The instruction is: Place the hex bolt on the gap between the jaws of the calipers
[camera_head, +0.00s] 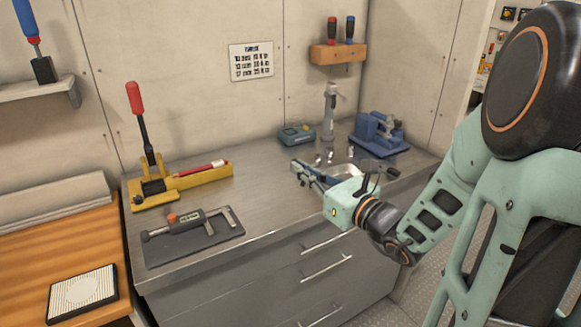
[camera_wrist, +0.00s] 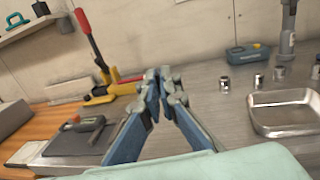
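The calipers (camera_head: 192,231) lie on a dark grey mat on the metal counter, left of my gripper. They have a small display and jaws opening to the right. An orange-red piece (camera_head: 171,218) shows beside them. In the wrist view the calipers (camera_wrist: 87,124) are at lower left. My gripper (camera_head: 299,170) hovers over the counter; in the wrist view its blue fingers (camera_wrist: 162,78) converge with tips close together and nothing clear between them. I cannot single out the hex bolt; several small metal pieces (camera_wrist: 225,85) stand near the tray, too small to identify.
A metal tray (camera_wrist: 285,132) lies right of my gripper. Behind are a yellow tool with a red handle (camera_head: 134,98), a teal device (camera_head: 296,134), a grey upright tool (camera_head: 330,108) and a blue vise (camera_head: 378,132).

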